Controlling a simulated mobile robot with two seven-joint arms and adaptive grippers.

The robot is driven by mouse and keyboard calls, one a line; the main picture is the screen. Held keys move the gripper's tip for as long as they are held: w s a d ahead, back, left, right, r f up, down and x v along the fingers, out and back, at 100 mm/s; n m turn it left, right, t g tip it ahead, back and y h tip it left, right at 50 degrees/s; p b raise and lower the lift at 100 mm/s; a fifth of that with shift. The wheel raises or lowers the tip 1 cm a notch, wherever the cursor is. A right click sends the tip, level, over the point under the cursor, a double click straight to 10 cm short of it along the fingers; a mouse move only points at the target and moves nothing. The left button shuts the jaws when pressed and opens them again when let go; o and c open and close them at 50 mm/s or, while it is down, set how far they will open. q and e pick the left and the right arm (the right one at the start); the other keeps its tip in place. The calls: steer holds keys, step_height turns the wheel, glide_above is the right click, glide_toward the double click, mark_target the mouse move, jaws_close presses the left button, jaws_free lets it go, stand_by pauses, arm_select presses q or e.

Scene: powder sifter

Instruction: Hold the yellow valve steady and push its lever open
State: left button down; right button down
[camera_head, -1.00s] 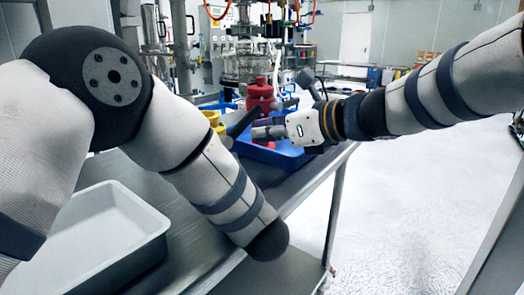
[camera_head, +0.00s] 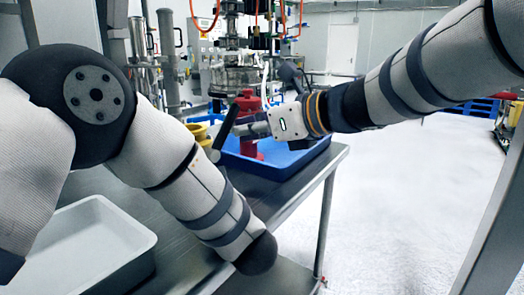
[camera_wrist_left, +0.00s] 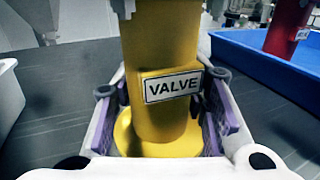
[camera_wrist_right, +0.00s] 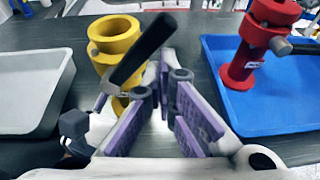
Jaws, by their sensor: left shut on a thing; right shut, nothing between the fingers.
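The yellow valve (camera_head: 200,132) stands on the metal table, mostly behind my left arm in the head view. The left wrist view shows its yellow body (camera_wrist_left: 160,45) with a "VALVE" label. My left gripper (camera_wrist_left: 160,95) is shut around this body; the head view hides it. The valve's black lever (camera_wrist_right: 143,50) slants up and right across the ring-shaped yellow top (camera_wrist_right: 114,35) in the right wrist view. My right gripper (camera_wrist_right: 165,75) is shut and empty beside the valve, fingertips close to the lever. I cannot tell whether they touch. It also shows in the head view (camera_head: 240,130).
A blue tray (camera_head: 285,165) holds a red valve (camera_wrist_right: 245,60) to the right of the yellow one. A pale grey bin (camera_head: 80,245) stands at the table's left. Lab apparatus stands behind. Open floor lies right of the table.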

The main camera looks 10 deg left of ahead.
steer(key=shift+r, duration=0.75)
steer(key=s+d, duration=0.4)
steer(key=d, duration=0.4)
steer(key=shift+d+f, duration=0.2)
steer(key=shift+d, duration=0.1)
